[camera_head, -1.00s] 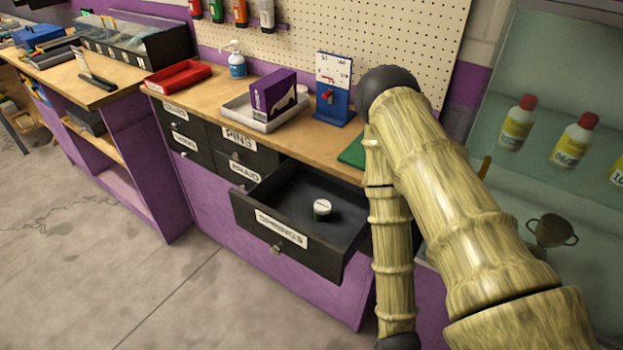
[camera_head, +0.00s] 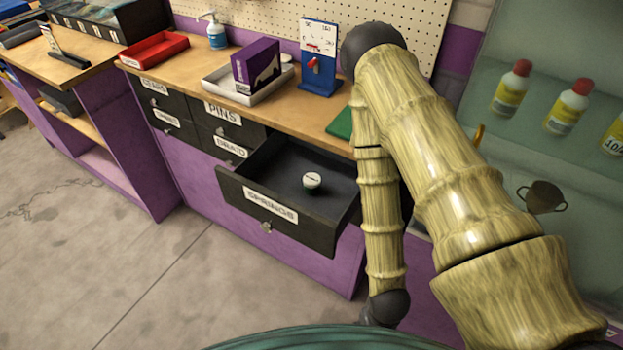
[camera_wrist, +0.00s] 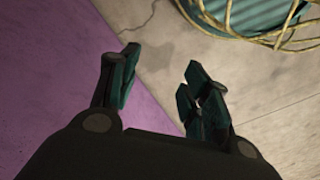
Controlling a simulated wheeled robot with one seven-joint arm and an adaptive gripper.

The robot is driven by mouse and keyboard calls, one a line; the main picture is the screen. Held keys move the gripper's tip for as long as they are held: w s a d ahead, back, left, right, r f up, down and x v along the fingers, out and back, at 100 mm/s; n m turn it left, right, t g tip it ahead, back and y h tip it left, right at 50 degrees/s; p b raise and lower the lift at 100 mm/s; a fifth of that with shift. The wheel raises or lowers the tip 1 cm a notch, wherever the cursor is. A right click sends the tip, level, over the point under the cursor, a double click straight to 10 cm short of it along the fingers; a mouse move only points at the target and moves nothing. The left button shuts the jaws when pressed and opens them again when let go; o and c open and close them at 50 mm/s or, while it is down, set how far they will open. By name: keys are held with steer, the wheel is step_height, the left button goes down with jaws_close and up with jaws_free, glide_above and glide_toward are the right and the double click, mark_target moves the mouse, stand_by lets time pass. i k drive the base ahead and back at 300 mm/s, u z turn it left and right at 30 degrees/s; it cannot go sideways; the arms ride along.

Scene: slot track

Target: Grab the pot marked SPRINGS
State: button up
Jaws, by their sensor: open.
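A small round pot (camera_head: 312,180) with a white lid stands upright inside the open drawer. The drawer (camera_head: 270,207) has a front label reading SPRINGS; the writing on the pot's lid is too small to read. My gripper (camera_wrist: 160,88) shows in the wrist view, its two dark teal fingers apart with nothing between them. It points down at the floor and the purple cabinet side. The pot is not in the wrist view. In the head view my arm hangs to the right of the drawer, and the gripper itself is not visible there.
Closed drawers, one labelled PINS (camera_head: 222,113), sit left of the open one. The worktop above holds a red tray (camera_head: 153,50), a purple box (camera_head: 256,64) and a blue gauge stand (camera_head: 320,62). Bottles (camera_head: 511,90) stand at the right. The floor in front is clear.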

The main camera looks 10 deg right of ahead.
mark_target(312, 181)
steer(key=u, duration=0.25)
steer(key=k, duration=1.05)
